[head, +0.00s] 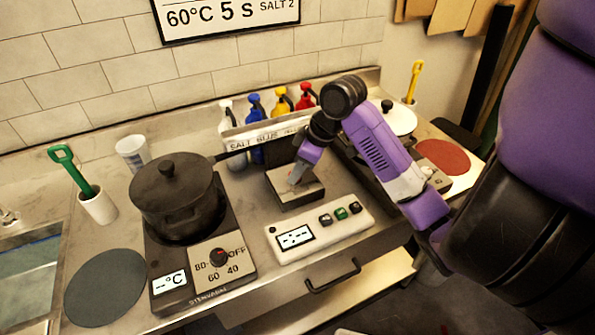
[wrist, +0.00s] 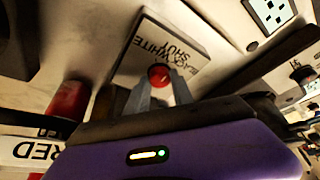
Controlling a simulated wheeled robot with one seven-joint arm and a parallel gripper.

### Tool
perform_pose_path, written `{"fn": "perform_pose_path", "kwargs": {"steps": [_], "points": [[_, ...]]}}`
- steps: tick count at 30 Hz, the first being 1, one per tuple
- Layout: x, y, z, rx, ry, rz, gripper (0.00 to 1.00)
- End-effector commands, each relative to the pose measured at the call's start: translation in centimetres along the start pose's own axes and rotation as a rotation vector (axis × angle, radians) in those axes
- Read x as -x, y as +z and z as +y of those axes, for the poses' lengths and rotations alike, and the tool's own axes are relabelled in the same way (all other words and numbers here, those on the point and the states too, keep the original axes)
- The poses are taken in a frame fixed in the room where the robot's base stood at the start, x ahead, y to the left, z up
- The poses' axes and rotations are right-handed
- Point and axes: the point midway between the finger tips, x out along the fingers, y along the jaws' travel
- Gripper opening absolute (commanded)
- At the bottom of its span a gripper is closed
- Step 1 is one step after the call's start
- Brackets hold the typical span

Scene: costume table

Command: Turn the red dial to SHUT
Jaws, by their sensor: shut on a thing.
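The red dial (wrist: 158,74) sits on top of a small box (wrist: 190,50) whose face carries the words BLACK, WHITE and SHUT. In the wrist view my gripper (wrist: 161,82) has a finger on each side of the dial and is shut on it. Where the dial points cannot be made out. In the head view the box (head: 297,194) stands on the counter behind the white button panel, with my gripper (head: 294,180) reaching down onto its top; the dial is hidden there.
The white button panel (head: 320,228) lies in front of the box. Coloured bottles (head: 281,103) stand behind a labelled rack (head: 268,135). A red mat (head: 443,157) lies at right.

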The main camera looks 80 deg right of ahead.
Motion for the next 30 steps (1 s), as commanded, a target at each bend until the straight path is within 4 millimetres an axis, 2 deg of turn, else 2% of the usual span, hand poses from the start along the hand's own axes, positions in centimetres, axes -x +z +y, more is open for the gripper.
{"fn": "perform_pose_path", "kwargs": {"steps": [15, 16, 18, 30], "points": [[0.02, -0.01, 0.00, -0.017, 0.008, 0.000, 0.00], [0.02, -0.01, 0.00, -0.017, 0.008, 0.000, 0.34], [0.02, -0.01, -0.01, -0.017, 0.007, 0.000, 0.48], [0.50, -0.04, 0.01, -0.016, 0.008, 0.001, 0.50]]}}
